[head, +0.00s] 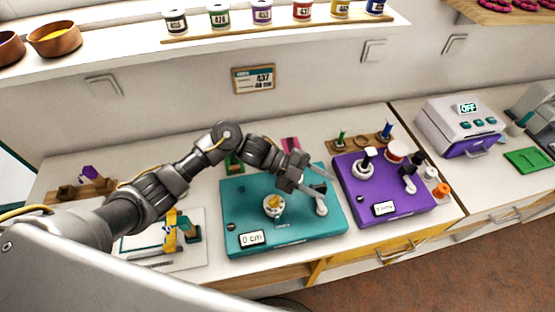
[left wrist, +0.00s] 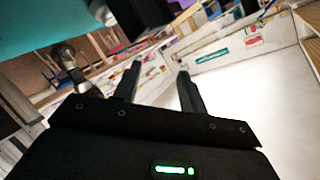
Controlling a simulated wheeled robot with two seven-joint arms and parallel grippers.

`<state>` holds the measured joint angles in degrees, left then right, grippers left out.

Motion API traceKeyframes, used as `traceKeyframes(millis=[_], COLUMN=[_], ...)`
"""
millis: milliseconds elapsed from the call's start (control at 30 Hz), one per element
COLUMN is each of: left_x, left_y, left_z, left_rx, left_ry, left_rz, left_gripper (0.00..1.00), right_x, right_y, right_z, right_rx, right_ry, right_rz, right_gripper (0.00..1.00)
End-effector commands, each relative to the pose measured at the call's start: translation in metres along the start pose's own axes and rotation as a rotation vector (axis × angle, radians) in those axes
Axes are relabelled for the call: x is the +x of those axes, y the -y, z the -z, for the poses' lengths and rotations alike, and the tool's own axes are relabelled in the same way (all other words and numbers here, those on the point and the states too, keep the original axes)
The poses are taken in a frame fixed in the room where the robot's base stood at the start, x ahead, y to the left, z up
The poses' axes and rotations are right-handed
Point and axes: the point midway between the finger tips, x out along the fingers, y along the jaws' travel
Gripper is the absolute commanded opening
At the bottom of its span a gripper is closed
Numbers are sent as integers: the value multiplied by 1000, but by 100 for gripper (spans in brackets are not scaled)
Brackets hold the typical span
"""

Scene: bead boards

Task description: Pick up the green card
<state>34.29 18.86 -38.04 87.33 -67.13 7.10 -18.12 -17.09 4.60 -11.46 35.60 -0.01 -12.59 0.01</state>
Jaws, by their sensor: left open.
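A small green card (head: 235,164) lies on the white bench behind the teal board, partly hidden by my left arm. A pink card (head: 290,145) lies to its right. My left gripper (head: 321,182) is open over the right part of the teal board (head: 240,210), in front and to the right of the green card. In the left wrist view its two fingers (left wrist: 158,76) are apart with nothing between them. I cannot make out the green card in that view. My right gripper is not in view.
A purple board (head: 350,190) with posts stands to the right. A wooden rack (head: 345,148) with small bottles is behind it. A white device (head: 460,125) and a green tray (head: 527,159) are further right.

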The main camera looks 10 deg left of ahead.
Motion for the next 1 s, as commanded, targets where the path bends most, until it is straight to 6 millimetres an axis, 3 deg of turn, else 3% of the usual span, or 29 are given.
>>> traceKeyframes(millis=[33,67,100,300,400,533,633,733,867,1000], left_x=[-30,-47,-60,-158,-210,-264,-290,-303,-307,-298], left_y=[21,33,17,-23,-40,-56,-63,-67,-68,-74], left_z=[-22,-32,-39,-82,-96,-105,-108,-108,-109,-118], left_rx=[-7,-21,-122,-567,-771,-970,-1060,-1107,-1125,-1127], left_ry=[81,127,175,500,670,844,926,967,980,977], left_rz=[34,51,-2,-86,-70,-14,27,52,61,60], left_gripper=[42,42,42,42,42,42,42,42,42,42], right_x=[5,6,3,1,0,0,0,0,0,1], right_y=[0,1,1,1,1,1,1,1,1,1], right_z=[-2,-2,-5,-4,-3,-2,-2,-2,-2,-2], right_rx=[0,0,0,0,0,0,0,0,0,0], right_ry=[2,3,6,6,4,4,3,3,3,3], right_rz=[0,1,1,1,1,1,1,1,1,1], right_gripper=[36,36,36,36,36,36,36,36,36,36])
